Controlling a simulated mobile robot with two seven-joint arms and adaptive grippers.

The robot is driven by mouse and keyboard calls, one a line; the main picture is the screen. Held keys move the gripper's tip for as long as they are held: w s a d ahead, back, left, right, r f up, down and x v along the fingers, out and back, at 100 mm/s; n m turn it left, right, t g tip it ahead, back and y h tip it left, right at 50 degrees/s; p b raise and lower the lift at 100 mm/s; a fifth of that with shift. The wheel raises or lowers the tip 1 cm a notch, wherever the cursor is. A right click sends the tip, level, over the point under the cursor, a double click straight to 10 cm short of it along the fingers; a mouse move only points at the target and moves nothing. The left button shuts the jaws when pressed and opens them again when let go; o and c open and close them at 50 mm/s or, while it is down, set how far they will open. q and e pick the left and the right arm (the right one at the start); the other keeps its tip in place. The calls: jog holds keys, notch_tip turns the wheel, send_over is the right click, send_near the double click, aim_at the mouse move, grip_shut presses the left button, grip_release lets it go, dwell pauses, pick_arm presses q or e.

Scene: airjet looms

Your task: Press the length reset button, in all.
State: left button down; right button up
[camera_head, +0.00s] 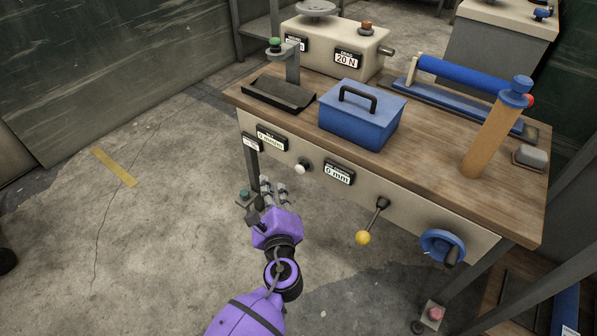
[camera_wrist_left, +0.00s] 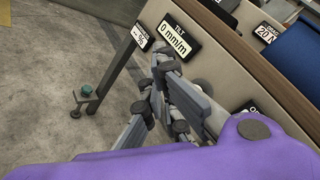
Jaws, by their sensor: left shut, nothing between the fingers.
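A round white button (camera_head: 303,166) sits on the bench's front panel between the "0 mm/m" display (camera_head: 271,138) and the "0 mm" display (camera_head: 339,172). I cannot read a label naming it as the length reset. My left gripper (camera_head: 274,186) is shut and empty, in front of the panel and below and left of the white button, apart from it. In the left wrist view, the left gripper (camera_wrist_left: 164,62) points at the panel below the "0 mm/m" display (camera_wrist_left: 178,39). The white button (camera_wrist_left: 203,87) is partly hidden behind the fingers. My right gripper is out of view.
A yellow-ended lever (camera_head: 363,237) and blue handwheel (camera_head: 441,247) stick out from the panel on the right. A green button (camera_head: 244,196) is by the left leg, a red one (camera_head: 435,313) by the right leg. A blue box (camera_head: 362,121) stands on the wooden top.

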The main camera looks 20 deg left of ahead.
aim_at(300, 170)
pick_arm(q)
jog(key=shift+w+d+b, duration=0.15)
jog(key=shift+w+d, duration=0.1)
jog(key=shift+w, duration=0.5)
jog(key=shift+w+d+b, duration=0.1)
jog(key=shift+w+d, duration=0.2)
jog(key=shift+w, duration=0.5)
jog(key=shift+w+d+b, duration=0.15)
jog(key=shift+w+d, duration=0.1)
jog(key=shift+w, duration=0.5)
jog(key=shift+w, duration=0.15)
jog(key=shift+w+d, duration=0.15)
jog(key=shift+w, duration=0.1)
jog(key=shift+w+d, duration=0.2)
jog(key=shift+w, duration=0.35)
jog(key=shift+s, duration=0.2)
dwell(0.5)
jog(key=shift+s+a, duration=0.35)
jog(key=shift+s, duration=0.4)
jog(key=shift+s, duration=0.1)
